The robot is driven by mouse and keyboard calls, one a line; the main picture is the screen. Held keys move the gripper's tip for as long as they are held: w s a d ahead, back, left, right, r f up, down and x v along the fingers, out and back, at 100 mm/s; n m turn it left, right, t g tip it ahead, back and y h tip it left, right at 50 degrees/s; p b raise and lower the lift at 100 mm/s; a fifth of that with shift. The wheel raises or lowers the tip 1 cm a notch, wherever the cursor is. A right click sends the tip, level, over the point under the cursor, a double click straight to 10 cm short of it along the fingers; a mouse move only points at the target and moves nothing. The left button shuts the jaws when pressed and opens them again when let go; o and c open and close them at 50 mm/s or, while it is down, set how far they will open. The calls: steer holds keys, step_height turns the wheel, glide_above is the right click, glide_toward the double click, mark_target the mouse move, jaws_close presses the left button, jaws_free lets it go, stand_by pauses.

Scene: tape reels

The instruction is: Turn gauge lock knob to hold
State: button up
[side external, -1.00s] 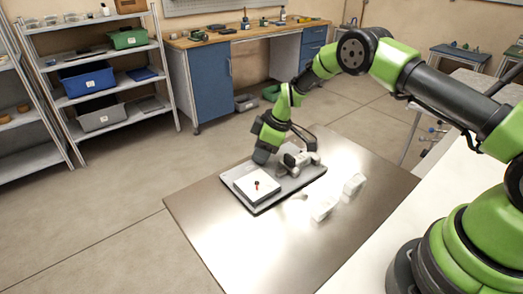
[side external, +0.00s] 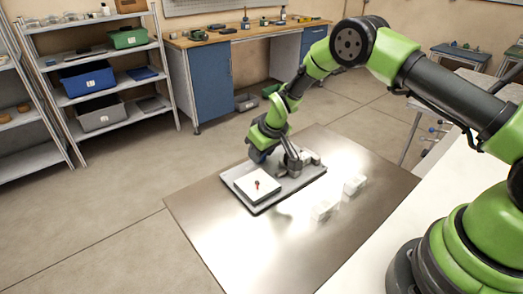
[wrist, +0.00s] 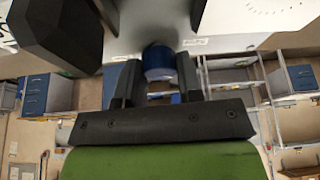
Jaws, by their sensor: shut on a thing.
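In the wrist view, my gripper (wrist: 160,78) has its two dark fingers on either side of a blue round knob (wrist: 159,63), which sits under a pale housing. I take this to be the gauge lock knob; its markings and pointer do not show. In the side external view, my gripper (side external: 294,163) is low over the back part of a grey base plate (side external: 264,208). The knob is hidden there behind the gripper and wrist. A pale grey fixture part (side external: 312,158) shows just right of the gripper.
In the wrist view, a black block (wrist: 55,38) is close at left.

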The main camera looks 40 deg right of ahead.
steer(key=m+h, duration=0.2)
steer(key=m, duration=0.3)
steer(key=shift+a, duration=0.15)
steer(key=m+h, duration=0.1)
steer(key=m, duration=0.1)
steer(key=m+g, duration=0.1)
steer(key=m, duration=0.2)
steer(key=shift+h, duration=0.4)
steer(key=shift+m+g, duration=0.3)
steer(key=o, duration=0.9)
steer(key=v, duration=1)
